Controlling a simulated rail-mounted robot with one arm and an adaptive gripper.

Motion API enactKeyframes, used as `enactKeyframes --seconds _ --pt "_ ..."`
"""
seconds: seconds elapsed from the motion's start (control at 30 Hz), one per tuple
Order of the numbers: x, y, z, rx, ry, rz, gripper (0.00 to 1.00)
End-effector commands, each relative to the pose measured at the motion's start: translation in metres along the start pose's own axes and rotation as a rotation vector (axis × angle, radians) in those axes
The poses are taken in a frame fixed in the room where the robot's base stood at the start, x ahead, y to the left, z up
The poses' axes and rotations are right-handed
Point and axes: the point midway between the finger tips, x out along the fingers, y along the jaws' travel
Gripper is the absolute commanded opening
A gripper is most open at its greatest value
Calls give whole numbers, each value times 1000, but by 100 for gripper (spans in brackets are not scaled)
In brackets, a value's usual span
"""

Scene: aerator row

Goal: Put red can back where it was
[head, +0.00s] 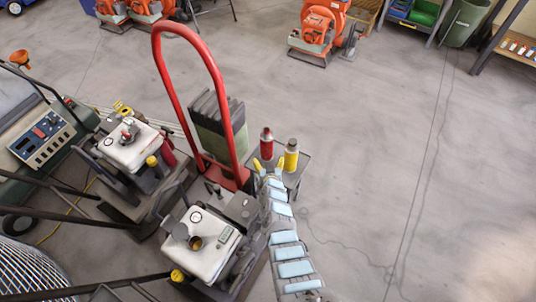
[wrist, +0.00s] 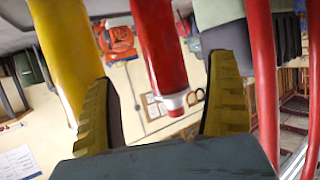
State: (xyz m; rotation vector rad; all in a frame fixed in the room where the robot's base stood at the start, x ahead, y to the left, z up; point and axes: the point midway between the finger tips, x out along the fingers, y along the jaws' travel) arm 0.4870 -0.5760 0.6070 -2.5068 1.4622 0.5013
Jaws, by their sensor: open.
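In the wrist view the red can (wrist: 160,45) shows between the two spread fingers of my gripper (wrist: 165,75), with gaps on both sides. The yellow can (wrist: 68,50) is close outside the left finger there. The red can's base is hidden in the head view.
The tall red loop handle (head: 215,75) of the near aerator (head: 205,235) rises just left of the cans; its red tubes (wrist: 265,85) show at right in the wrist view. Another aerator (head: 130,145) stands further left. Floor to the right (head: 390,160) is clear.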

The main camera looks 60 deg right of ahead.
Motion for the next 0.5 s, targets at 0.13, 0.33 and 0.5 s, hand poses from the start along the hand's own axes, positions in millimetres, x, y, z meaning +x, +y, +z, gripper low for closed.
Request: enactKeyframes --seconds 0.13,0.33,0.5 --pt "-7 0 0 0 0 0 88" --pt "-8 0 1 0 -1 0 88" --pt "-10 -6 -1 -5 16 -4 88"
